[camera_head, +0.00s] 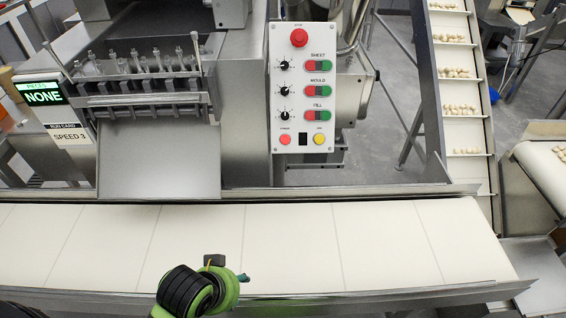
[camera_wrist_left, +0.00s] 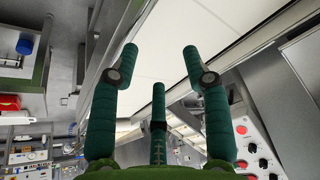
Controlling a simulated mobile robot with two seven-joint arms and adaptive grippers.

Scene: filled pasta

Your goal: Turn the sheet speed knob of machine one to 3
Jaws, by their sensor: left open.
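The control panel (camera_head: 302,165) is a white upright plate with a red stop button on top. The sheet knob (camera_head: 284,65) is the top black knob, left of the red and green SHEET buttons. Its pointer setting is too small to read. My left gripper (camera_head: 243,277) is at the bottom middle, over the belt's near edge, well below and apart from the panel. In the left wrist view, its teal fingers (camera_wrist_left: 160,58) are spread open with nothing between them. The panel also shows there at the lower right (camera_wrist_left: 253,130), tilted. My right gripper is not in view.
A white belt (camera_head: 290,245) with metal rails crosses between my gripper and the panel. Below the MOULD and FILL knobs are red and yellow buttons. A run card (camera_head: 70,135) reads SPEED 3; a display (camera_head: 42,93) reads NONE. An inclined conveyor (camera_head: 465,130) carries pieces at right.

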